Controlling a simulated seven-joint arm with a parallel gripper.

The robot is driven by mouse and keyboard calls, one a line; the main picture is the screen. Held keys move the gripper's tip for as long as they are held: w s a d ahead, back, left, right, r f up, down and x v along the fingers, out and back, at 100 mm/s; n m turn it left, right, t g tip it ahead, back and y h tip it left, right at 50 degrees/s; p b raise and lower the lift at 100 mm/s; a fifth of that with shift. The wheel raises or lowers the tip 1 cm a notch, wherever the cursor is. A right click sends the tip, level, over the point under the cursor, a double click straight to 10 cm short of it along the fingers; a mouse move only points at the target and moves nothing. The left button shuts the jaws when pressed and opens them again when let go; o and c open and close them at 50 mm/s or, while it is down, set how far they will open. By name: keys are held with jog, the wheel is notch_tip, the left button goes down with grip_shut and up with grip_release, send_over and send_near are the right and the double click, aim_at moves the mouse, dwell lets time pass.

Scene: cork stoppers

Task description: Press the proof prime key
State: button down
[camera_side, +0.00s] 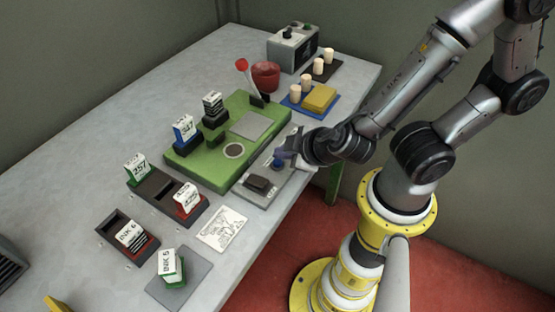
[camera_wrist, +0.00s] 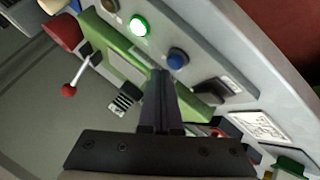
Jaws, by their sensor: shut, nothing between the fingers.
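A grey key panel (camera_side: 262,190) lies along the near edge of the green press bed; it also shows in the wrist view (camera_wrist: 205,68). On it are a blue round key (camera_wrist: 176,56), a lit green round key (camera_wrist: 139,26) and a brownish round key (camera_wrist: 110,5) at the top edge. The blue key also shows in the side view (camera_side: 277,163). I cannot read which is the proof prime key. My gripper (camera_side: 285,153) is shut and empty over the panel, close by the blue key. In the wrist view its fingertips (camera_wrist: 160,72) appear just beside the blue key; contact cannot be told.
The green press bed (camera_side: 185,165) has a red-knobbed lever (camera_side: 242,66) at its back. A dark block (camera_side: 257,184) sits on the panel's near end. Labelled ink blocks, a printed card (camera_side: 222,229) and a red pot (camera_side: 265,76) stand around.

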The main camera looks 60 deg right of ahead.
jog(key=shift+r, duration=0.2)
jog(key=shift+r, duration=2.5)
